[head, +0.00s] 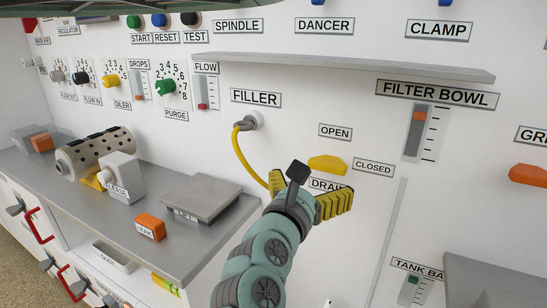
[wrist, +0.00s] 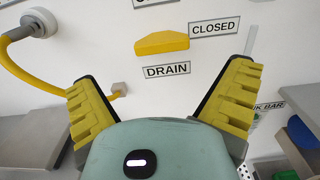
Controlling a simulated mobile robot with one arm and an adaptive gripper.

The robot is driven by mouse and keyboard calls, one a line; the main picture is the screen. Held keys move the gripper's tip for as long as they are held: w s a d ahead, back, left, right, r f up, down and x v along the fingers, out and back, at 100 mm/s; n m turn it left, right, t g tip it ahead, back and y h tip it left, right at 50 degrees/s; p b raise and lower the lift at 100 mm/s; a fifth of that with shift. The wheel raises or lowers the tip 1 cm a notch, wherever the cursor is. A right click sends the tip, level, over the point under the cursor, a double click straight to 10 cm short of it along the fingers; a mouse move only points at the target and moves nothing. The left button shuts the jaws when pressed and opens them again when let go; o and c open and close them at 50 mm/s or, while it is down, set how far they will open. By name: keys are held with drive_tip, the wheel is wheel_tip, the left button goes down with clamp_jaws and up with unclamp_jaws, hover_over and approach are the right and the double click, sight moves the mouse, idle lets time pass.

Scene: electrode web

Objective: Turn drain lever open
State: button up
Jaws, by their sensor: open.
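The drain lever (head: 327,164) is a yellow handle on the white wall panel, lying roughly horizontal. It sits above the DRAIN label (head: 326,184), below the OPEN label (head: 335,131) and left of the CLOSED label (head: 373,167). The lever also shows in the wrist view (wrist: 162,42), with its right end towards the CLOSED label (wrist: 214,27). My gripper (head: 311,188) has its yellow ribbed fingers spread wide and empty. In the wrist view, the lever appears between and beyond the fingertips (wrist: 163,75), apart from both.
A yellow hose (head: 246,160) runs from the FILLER port (head: 252,120) down behind my gripper. A grey shelf (head: 340,67) juts out above.

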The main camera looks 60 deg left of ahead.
sight(326, 165)
drive_tip(key=x, duration=0.9)
drive_tip(key=shift+w+f, duration=0.1)
drive_tip(key=shift+w, duration=0.05)
drive_tip(key=c, duration=1)
